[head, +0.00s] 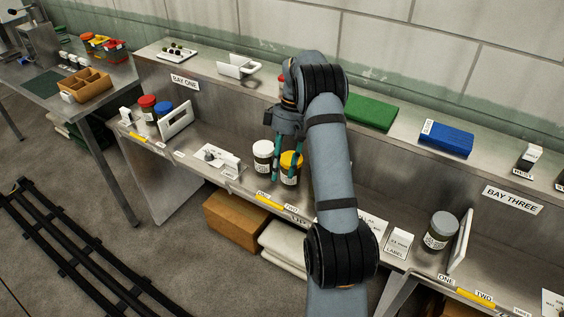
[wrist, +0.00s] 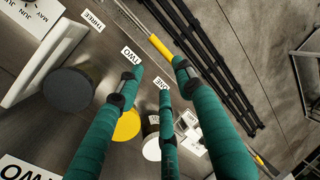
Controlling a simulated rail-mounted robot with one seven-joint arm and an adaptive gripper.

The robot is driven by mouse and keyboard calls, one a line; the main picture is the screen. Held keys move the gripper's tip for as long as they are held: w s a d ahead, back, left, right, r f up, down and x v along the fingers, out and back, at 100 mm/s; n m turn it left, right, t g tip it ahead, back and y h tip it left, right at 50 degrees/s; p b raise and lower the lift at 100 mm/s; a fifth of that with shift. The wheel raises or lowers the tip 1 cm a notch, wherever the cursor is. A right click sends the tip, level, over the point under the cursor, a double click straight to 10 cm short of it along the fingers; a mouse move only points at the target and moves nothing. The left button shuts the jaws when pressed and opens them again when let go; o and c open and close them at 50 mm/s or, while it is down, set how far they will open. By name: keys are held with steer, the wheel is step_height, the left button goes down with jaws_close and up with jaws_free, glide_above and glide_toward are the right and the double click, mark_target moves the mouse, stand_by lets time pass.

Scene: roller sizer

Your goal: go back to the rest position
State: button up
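My gripper (head: 283,176) hangs fingers-down over the middle bay's lower shelf, in front of the jars there. In the wrist view its teal fingers (wrist: 157,80) are spread apart with nothing held between them. A yellow-lidded jar (head: 291,167) stands upright beside the fingertips and is partly covered by a finger; its lid (wrist: 127,125) shows beyond the fingers in the wrist view. A white-lidded jar (head: 263,157) stands just left of it, its lid (wrist: 152,149) also visible in the wrist view. Whether a finger touches the yellow-lidded jar, I cannot tell.
A grey-lidded jar (head: 440,230) and an upright white panel (head: 461,238) stand in bay three. Red-lidded (head: 148,105) and blue-lidded (head: 164,109) jars stand in bay one. A green block (head: 370,112) and a blue case (head: 446,139) lie on the upper shelf. Floor rails (head: 75,250) run at left.

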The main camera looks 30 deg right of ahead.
mark_target(273, 204)
steer(key=shift+v, duration=1.05)
steer(key=shift+f, duration=0.1)
steer(key=x, duration=0.8)
steer(key=a+x, duration=0.1)
steer(key=x, duration=0.3)
steer(key=shift+s+a, duration=0.15)
steer(key=shift+s, duration=0.1)
steer(key=shift+a, duration=0.1)
